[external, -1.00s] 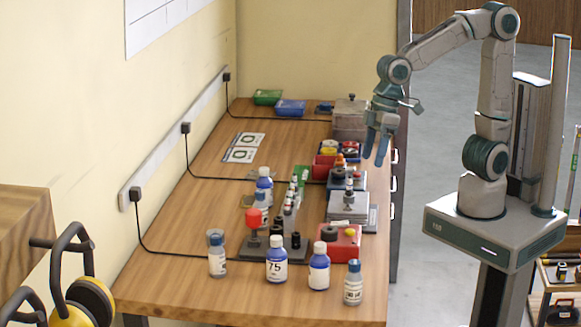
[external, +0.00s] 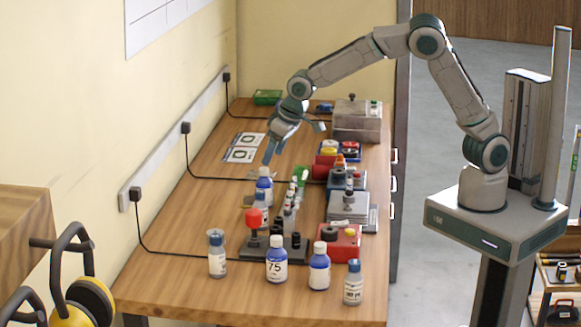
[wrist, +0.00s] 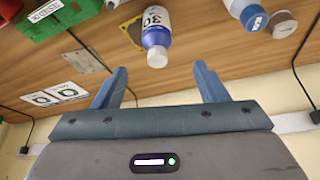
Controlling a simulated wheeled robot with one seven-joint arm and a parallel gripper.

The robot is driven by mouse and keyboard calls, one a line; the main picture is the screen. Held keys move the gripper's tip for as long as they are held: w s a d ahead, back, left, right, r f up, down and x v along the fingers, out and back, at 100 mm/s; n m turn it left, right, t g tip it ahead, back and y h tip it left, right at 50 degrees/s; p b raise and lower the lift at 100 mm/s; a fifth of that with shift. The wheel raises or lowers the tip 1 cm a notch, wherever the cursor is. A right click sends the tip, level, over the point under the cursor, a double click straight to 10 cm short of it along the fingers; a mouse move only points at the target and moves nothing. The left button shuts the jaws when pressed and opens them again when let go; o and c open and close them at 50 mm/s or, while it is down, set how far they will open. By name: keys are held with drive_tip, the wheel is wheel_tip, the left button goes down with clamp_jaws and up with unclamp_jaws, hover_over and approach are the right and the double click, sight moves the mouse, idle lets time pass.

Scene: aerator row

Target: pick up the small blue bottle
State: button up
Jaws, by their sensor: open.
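Several bottles with blue stand on the wooden bench. One blue bottle with a white label and pale cap (external: 264,188) stands towards the back; it seems to be the one marked 30 in the wrist view (wrist: 157,35). A larger blue bottle marked 75 (external: 277,262) and a smaller blue one (external: 319,268) stand at the front. Which one counts as the small one is not certain. My gripper (external: 269,157) is open and empty, pointing down just above and behind the back bottle, not around it. In the wrist view its fingers (wrist: 160,85) are spread apart, with the bottle beyond them.
Clear bottles with blue caps (external: 216,255) (external: 353,284) stand at the front. A red knob on a stand (external: 254,218) and small vials (external: 290,212) are close to the back bottle. A red box (external: 341,245) is to the right. Printed cards (external: 243,148) lie flat on the bench's left.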

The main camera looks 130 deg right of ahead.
sight(265, 168)
drive_tip(key=x, duration=0.4)
drive_tip(key=shift+f, duration=0.2)
drive_tip(key=p+x, duration=0.1)
drive_tip(key=x, duration=0.1)
drive_tip(key=p+x, duration=0.1)
drive_tip(key=x, duration=0.1)
drive_tip(key=shift+d+f, duration=0.1)
drive_tip(key=shift+d, duration=0.35)
drive_tip(key=shift+d+f, duration=0.1)
drive_tip(key=shift+f, duration=0.35)
drive_tip(key=c, duration=1.2)
drive_tip(key=shift+r, duration=0.15)
